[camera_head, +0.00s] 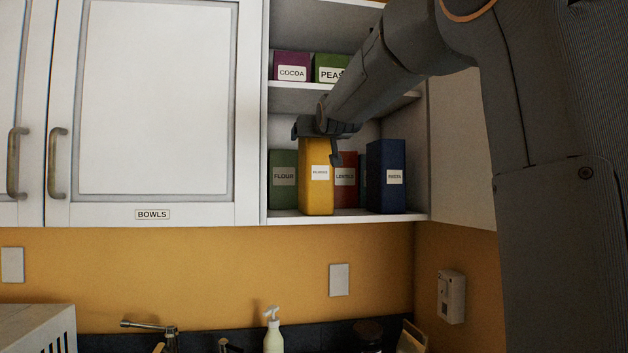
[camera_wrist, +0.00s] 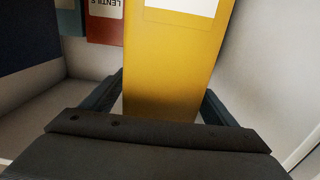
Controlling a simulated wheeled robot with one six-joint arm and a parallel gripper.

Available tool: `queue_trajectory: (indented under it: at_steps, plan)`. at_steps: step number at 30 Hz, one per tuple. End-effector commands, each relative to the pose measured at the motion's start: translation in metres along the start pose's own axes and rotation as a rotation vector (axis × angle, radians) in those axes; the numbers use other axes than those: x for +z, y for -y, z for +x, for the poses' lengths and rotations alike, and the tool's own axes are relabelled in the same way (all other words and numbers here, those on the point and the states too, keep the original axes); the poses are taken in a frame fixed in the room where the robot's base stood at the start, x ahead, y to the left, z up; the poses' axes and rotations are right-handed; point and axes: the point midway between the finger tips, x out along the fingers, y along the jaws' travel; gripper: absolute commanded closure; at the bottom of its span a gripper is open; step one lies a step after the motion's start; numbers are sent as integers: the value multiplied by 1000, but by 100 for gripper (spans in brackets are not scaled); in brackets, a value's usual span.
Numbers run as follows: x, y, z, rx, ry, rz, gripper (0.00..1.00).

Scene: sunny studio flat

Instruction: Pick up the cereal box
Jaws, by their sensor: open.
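The yellow box (camera_head: 317,190), which I take for the cereal box, stands upright on the lower shelf of the open cabinet. Its white label is too small to read. My gripper (camera_head: 316,147) is at the top of this box, with one finger visible at its right edge. In the wrist view the yellow box (camera_wrist: 168,85) lies between the two open fingers of my gripper (camera_wrist: 163,84). A finger shows on each side of it; I cannot tell whether either touches. The box's top is partly hidden by my gripper in the head view.
A green FLOUR box (camera_head: 283,190) stands close left. A red LENTILS box (camera_head: 347,190) is behind to the right, and a dark blue box (camera_head: 386,178) is further right. The upper shelf (camera_head: 290,88) holds COCOA and PEAS boxes. A closed BOWLS door (camera_head: 155,110) is left.

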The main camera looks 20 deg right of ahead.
Motion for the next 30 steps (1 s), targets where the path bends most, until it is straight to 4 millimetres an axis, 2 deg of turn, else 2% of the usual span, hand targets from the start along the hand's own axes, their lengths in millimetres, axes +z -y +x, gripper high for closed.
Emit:
queue_trajectory:
  at_steps: [9,11,21,30]
  plan:
    - [-1,0,6,0,-1,0,20]
    - [-1,0,6,0,-1,0,28]
    - [-1,0,6,1,-1,0,85]
    - [-3,0,5,0,-3,0,86]
